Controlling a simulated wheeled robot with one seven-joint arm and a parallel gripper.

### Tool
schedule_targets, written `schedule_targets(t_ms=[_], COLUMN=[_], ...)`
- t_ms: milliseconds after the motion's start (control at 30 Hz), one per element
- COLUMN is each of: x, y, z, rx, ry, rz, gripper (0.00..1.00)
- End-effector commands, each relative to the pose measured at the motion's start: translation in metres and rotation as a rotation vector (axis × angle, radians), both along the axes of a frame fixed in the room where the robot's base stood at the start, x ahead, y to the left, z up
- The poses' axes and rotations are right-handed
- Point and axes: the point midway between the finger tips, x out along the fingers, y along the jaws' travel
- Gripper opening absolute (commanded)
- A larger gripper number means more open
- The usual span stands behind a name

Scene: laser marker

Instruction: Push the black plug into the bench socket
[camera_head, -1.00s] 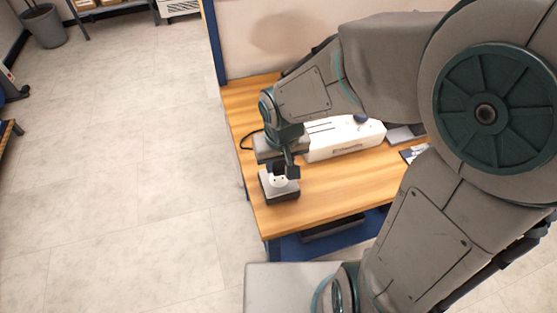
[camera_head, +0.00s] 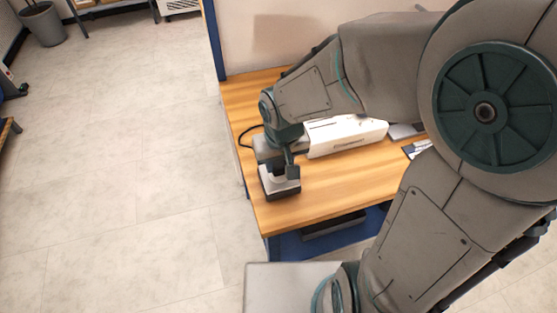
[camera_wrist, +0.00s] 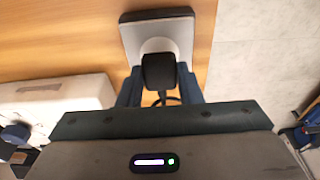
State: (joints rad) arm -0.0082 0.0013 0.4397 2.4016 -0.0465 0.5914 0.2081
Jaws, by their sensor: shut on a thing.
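The bench socket (camera_head: 285,190) is a pale block on a dark base near the left end of the bench. In the wrist view the socket (camera_wrist: 177,30) shows its light face and round outlet, partly covered by the plug. The black plug (camera_wrist: 158,70) is between the blue fingers of my gripper (camera_wrist: 160,88), its cord trailing behind. The plug lines up with the round outlet and appears to meet it; whether it is fully seated is hidden. In the head view my gripper (camera_head: 288,172) is right at the socket and hides the plug.
A long white device (camera_head: 345,136) lies on the wooden bench (camera_head: 335,178) to the right of my gripper. A card (camera_head: 416,149) lies farther right. The bench's front right surface is clear. The bench's left edge is close to the socket.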

Motion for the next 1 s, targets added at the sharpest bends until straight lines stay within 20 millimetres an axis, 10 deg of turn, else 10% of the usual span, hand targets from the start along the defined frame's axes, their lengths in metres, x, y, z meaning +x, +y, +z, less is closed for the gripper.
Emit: schedule_targets(t_ms=[1000], x=[0.0], y=[0.0], z=[-0.011], rx=[0.0], ry=[0.0], rz=[0.0], gripper=[0.12])
